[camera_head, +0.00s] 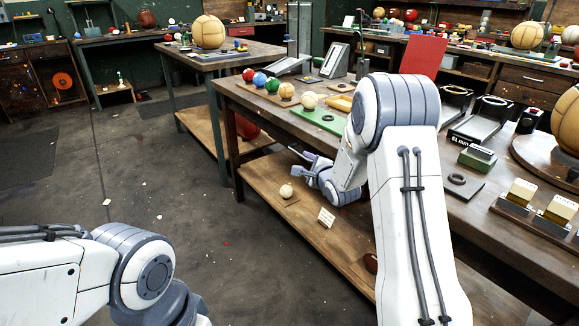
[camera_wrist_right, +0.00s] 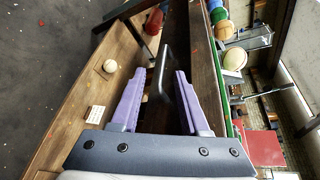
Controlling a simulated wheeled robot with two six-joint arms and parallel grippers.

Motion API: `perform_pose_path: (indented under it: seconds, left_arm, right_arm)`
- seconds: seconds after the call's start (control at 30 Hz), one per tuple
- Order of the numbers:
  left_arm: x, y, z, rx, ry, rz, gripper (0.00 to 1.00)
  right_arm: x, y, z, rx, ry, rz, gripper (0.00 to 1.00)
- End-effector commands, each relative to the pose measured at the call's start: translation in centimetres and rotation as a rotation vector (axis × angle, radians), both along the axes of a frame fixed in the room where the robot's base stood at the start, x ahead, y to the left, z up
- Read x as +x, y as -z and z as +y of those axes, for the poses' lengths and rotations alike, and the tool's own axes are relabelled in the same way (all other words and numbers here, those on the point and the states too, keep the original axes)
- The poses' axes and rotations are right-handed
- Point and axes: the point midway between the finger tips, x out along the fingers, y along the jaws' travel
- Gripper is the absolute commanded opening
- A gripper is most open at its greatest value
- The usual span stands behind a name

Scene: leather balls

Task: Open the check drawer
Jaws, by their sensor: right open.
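My right gripper (camera_head: 304,164) reaches under the front edge of the workbench top in the head view. In the right wrist view my right gripper (camera_wrist_right: 160,72) is open, with its purple fingers on either side of a black bar handle (camera_wrist_right: 156,82). The handle stands on the dark wooden front (camera_wrist_right: 178,48) below the bench top. I cannot tell whether either finger touches it. The drawer's seams are not clear, and my arm hides its front in the head view. My left arm shows at lower left, but its gripper is out of view.
The workbench top (camera_head: 235,90) carries several balls, a green mat (camera_head: 318,119) and stands. The lower shelf (camera_head: 262,188) holds a small pale ball (camera_head: 286,191) and a white card (camera_head: 326,218). The floor left of the bench is mostly free.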

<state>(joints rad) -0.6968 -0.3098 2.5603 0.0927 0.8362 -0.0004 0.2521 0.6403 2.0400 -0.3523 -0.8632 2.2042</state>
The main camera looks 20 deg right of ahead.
Motion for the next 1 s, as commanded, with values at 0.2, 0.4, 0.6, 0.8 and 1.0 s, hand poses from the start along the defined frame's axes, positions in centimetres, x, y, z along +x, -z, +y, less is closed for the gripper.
perform_pose_path:
  seconds: [0.2, 0.4, 0.6, 0.8, 1.0]
  left_arm:
    - [0.0, 1.2, 0.0, -0.001, 0.0, -0.001, 0.5]
    - [0.0, 1.8, 0.0, -0.001, 0.0, -0.001, 0.5]
    - [0.0, 2.6, 0.0, -0.001, 0.0, -0.001, 0.5]
    - [0.0, 3.0, 0.0, 0.0, 0.0, 0.0, 0.5]
    - [0.0, 3.1, 0.0, 0.0, 0.0, 0.0, 0.5]
  right_arm:
    - [1.4, 1.2, -0.9, 0.091, 0.023, -0.051, 0.45]
    - [4.7, 1.9, 0.2, 0.09, 0.011, -0.051, 0.45]
    - [8.2, 2.7, 0.5, 0.09, 0.01, -0.05, 0.45]
    - [10.4, 3.1, 0.4, 0.09, 0.012, -0.049, 0.45]
    - [11.1, 3.2, 0.3, 0.089, 0.015, -0.048, 0.45]
